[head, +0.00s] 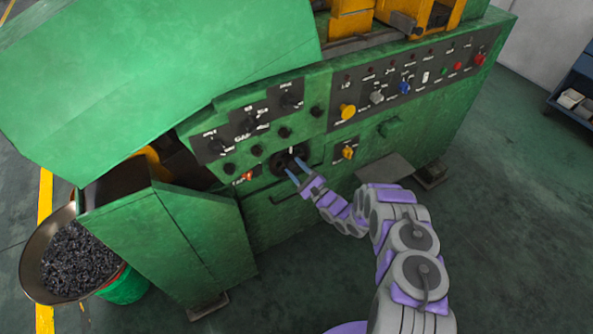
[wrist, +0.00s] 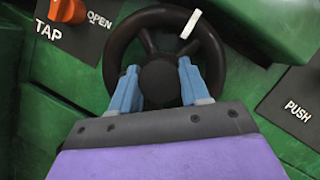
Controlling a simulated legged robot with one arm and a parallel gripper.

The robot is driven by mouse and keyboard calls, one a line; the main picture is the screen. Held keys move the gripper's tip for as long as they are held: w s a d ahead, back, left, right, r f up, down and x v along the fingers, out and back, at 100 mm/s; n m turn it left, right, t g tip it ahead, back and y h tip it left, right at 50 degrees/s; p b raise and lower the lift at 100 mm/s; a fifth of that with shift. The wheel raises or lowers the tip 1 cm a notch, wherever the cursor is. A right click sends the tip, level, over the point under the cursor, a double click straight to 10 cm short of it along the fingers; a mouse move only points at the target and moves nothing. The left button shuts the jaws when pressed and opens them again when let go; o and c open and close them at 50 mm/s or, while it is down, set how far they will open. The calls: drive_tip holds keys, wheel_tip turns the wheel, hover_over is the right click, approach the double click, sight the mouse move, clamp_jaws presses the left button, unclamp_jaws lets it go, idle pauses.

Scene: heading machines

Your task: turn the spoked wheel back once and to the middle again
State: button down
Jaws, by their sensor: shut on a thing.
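The spoked wheel (wrist: 164,17) is a black handwheel with a round hub (wrist: 160,82) on the green machine front. A white mark (wrist: 190,24) sits on its rim at the upper right. In the head view the wheel (head: 281,165) is small and dark, low on the panel. My gripper (head: 291,172) reaches it from the lower right. In the wrist view the two blue fingers of my gripper (wrist: 160,80) lie on either side of the hub, within the rim. My gripper is shut on the wheel; the exact contact is partly hidden by the fingers.
An orange tap knob (wrist: 68,10) is left of the wheel. A panel marked PUSH (wrist: 295,103) is on the right. Black knobs (head: 291,101) and a yellow knob (head: 347,112) sit above. A bowl of dark pieces (head: 30,262) stands at the left.

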drive_tip(key=shift+f, duration=0.15)
idle(0.3)
drive_tip(key=c, duration=0.7)
unclamp_jaws()
drive_tip(key=shift+w+f, duration=0.1)
drive_tip(key=shift+w, duration=0.05)
drive_tip(key=shift+c, duration=0.2)
drive_tip(key=shift+o, duration=1)
drive_tip(key=p+v, duration=0.1)
drive_tip(key=v, duration=1.6)
drive_tip(key=shift+s+p, duration=0.2)
drive_tip(key=shift+p, duration=0.15)
drive_tip(key=shift+d, duration=0.15)
